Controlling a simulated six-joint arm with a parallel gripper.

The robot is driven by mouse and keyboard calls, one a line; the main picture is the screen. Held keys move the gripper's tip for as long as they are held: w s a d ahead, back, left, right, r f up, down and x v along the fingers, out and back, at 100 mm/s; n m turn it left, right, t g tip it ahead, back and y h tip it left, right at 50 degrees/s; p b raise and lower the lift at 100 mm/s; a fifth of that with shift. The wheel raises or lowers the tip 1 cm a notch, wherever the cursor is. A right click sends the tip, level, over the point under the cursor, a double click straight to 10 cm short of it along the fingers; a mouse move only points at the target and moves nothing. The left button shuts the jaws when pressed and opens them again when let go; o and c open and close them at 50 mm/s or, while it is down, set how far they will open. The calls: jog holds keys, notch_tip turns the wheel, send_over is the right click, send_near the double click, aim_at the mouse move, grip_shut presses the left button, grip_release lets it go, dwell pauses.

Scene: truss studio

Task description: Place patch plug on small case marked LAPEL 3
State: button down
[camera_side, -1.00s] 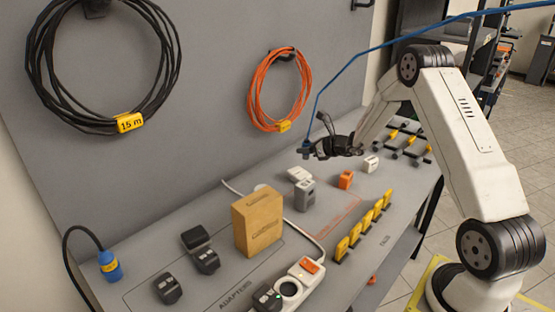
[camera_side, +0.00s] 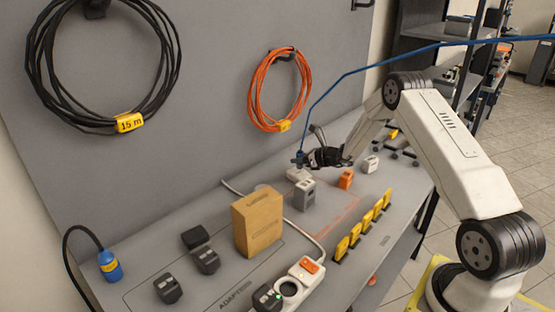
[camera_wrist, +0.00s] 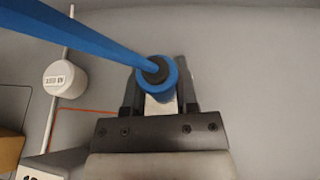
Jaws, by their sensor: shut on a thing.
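My gripper (camera_side: 308,158) is shut on the blue patch plug (camera_side: 299,158), whose blue cable runs up and off to the right. In the wrist view the plug (camera_wrist: 171,72) sits between the two fingers of my gripper (camera_wrist: 160,95), seen from its cable end. In the side view the plug is above a white small case (camera_side: 297,175). A grey case (camera_side: 304,196), an orange case (camera_side: 346,179) and another white case (camera_side: 370,164) stand nearby. I cannot read LAPEL 3 on any of them; part of a pale case (camera_wrist: 38,172) shows low in the wrist view.
A cardboard box (camera_side: 256,222) stands left of the cases. A white power strip (camera_side: 300,280), yellow upright pieces (camera_side: 355,236) and black adapters (camera_side: 168,288) are nearer. A round white object (camera_wrist: 66,78) lies on a white cable.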

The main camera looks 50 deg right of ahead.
jog(key=shift+f, duration=0.75)
jog(key=shift+f, duration=0.1)
jog(key=shift+c, duration=1.9)
grip_release()
jog(key=shift+s+d+r, duration=0.1)
jog(key=shift+s+r, duration=0.25)
jog(key=shift+s, duration=0.2)
jog(key=v, duration=1)
jog(key=shift+s, duration=0.35)
jog(key=shift+r, duration=0.15)
